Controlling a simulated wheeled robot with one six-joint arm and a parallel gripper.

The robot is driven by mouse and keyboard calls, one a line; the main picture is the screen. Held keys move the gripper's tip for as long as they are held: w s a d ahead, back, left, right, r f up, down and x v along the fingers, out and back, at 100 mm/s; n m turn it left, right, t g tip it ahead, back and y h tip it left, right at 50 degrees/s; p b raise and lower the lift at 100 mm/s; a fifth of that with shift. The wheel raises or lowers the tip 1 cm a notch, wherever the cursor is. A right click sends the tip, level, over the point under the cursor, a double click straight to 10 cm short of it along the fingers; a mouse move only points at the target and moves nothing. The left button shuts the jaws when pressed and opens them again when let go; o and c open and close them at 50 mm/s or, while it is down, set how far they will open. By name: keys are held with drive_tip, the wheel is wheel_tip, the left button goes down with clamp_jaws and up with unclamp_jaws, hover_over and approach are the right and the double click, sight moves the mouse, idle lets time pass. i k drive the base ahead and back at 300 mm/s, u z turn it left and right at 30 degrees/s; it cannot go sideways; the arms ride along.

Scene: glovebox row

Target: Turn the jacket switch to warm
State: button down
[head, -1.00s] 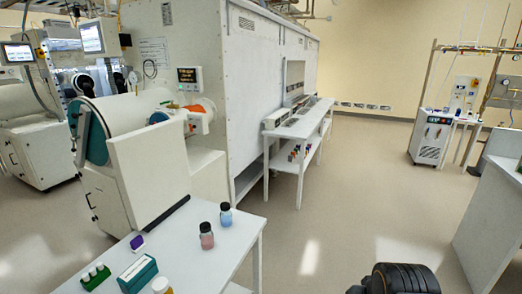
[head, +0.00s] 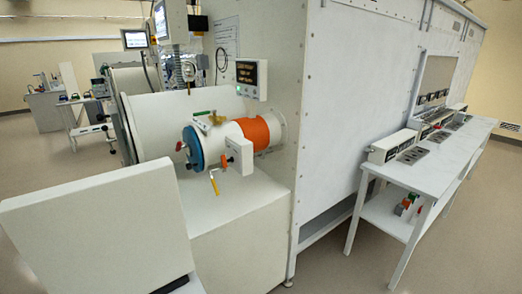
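An orange jacket (head: 259,132) wraps a small white horizontal cylinder on the side of the large white glovebox. A white box (head: 240,156) with a small dark knob-like part sits in front of the cylinder. It may be the jacket switch, but its markings and setting are too small to read. The cylinder has a blue end ring (head: 194,148) and a yellow handle (head: 214,183) hanging below. A dark display panel (head: 248,78) with lit text and a green light is on the wall above. My gripper is not in view.
A large white panel (head: 95,240) stands in the left foreground, in front of the big chamber. A white table (head: 440,148) with instruments runs along the glovebox at right. Bare floor (head: 340,270) lies between the cabinet and that table.

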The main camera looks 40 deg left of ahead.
sight(223, 157)
drive_tip(key=i, duration=2.1)
drive_tip(key=u, duration=2.4)
drive_tip(key=i, duration=0.5)
drive_tip(key=u, duration=2.6)
